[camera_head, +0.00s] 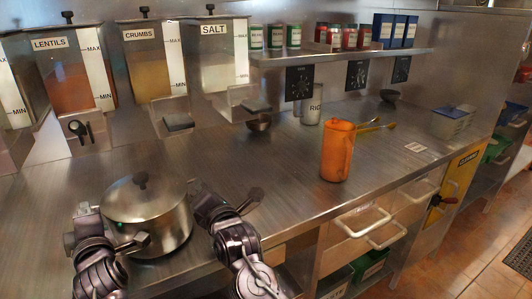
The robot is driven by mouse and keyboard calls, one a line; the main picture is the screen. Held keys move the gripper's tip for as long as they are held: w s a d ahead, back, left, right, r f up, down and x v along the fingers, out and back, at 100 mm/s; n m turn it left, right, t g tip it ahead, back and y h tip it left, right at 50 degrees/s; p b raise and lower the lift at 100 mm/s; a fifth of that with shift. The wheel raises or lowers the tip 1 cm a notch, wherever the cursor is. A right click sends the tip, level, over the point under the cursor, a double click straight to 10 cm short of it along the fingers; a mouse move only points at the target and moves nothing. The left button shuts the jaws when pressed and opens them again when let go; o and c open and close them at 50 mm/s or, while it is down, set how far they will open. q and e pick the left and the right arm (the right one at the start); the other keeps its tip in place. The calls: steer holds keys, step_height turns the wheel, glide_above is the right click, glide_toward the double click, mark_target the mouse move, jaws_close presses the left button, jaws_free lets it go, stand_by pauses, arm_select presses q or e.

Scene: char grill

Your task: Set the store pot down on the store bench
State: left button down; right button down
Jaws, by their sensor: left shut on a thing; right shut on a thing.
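The store pot (165,219) is a steel pot with a lid and a dark knob, at the lower left of the head view. It is upright over the front part of the steel bench (240,163). Whether its base touches the bench top cannot be told. My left gripper (118,243) is shut at the pot's left side, on its handle, which is mostly hidden. My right gripper (222,205) is shut at the pot's right side, by the dark handle there.
An orange jug (337,152) stands right of centre near the bench's front edge. Dispensers for lentils (72,90), crumbs (155,84) and salt (218,62) line the back wall. A small dark bowl (258,124) is behind. The bench between pot and jug is clear.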

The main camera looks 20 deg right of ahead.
arm_select(q)
steer(key=shift+f, duration=0.35)
arm_select(e)
steer(key=shift+f, duration=0.4)
arm_select(q)
steer(key=c, duration=1.9)
jaws_free()
steer(key=shift+f+b, duration=0.2)
steer(key=shift+b, duration=0.2)
steer(key=shift+c, duration=0.2)
arm_select(e)
steer(key=c, duration=1.9)
jaws_free()
steer(key=shift+f, duration=0.2)
steer(key=shift+c, duration=0.2)
arm_select(q)
steer(key=o, duration=0.4)
steer(key=shift+r, duration=0.15)
arm_select(e)
steer(key=o, duration=0.4)
steer(key=shift+r, duration=0.15)
arm_select(q)
steer(key=shift+o, duration=0.2)
arm_select(e)
steer(key=shift+o, duration=0.2)
